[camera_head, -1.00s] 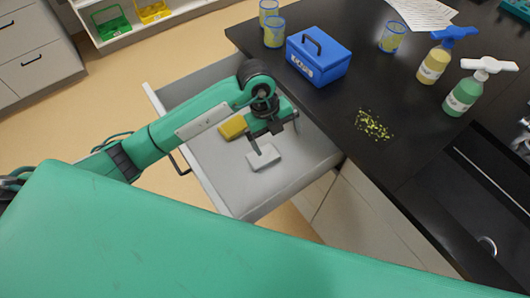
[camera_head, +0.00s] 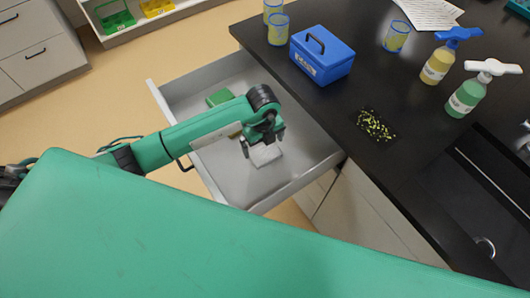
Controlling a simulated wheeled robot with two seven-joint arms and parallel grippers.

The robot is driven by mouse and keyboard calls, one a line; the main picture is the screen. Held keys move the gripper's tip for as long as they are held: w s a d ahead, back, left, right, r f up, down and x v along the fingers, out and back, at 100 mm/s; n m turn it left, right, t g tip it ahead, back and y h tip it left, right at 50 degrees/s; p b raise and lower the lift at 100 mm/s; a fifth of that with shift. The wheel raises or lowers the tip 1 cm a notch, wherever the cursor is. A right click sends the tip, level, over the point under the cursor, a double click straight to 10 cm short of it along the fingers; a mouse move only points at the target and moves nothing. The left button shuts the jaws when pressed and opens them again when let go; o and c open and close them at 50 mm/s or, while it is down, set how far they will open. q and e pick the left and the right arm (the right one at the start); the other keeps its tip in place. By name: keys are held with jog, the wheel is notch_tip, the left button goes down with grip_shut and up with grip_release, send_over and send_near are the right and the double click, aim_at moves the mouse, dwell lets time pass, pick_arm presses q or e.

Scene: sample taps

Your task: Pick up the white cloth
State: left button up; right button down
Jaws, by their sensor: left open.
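The white cloth (camera_head: 266,155) lies as a small folded block on the floor of the open drawer (camera_head: 216,171). My left gripper (camera_head: 263,143) is open, with its two fingers apart, over the cloth and covering its upper edge from view. I cannot tell whether the fingers touch it. A green block (camera_head: 219,97) lies further back in the drawer. A yellow block is mostly hidden behind my left arm. My right gripper is not in view.
The black counter beside the drawer holds a blue box (camera_head: 322,60), green crumbs (camera_head: 375,125), several blue-rimmed cups (camera_head: 278,32), a yellow spray bottle (camera_head: 437,65) and a green one (camera_head: 466,98). The drawer's walls surround the cloth. A sink (camera_head: 470,185) is at the right.

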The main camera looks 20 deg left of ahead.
aim_at(264, 152)
pick_arm(q)
jog(key=shift+d+f+p, duration=0.15)
jog(key=shift+f+p, duration=0.15)
jog(key=shift+f, duration=1.55)
jog(key=c, duration=0.7)
jog(key=shift+r, duration=0.15)
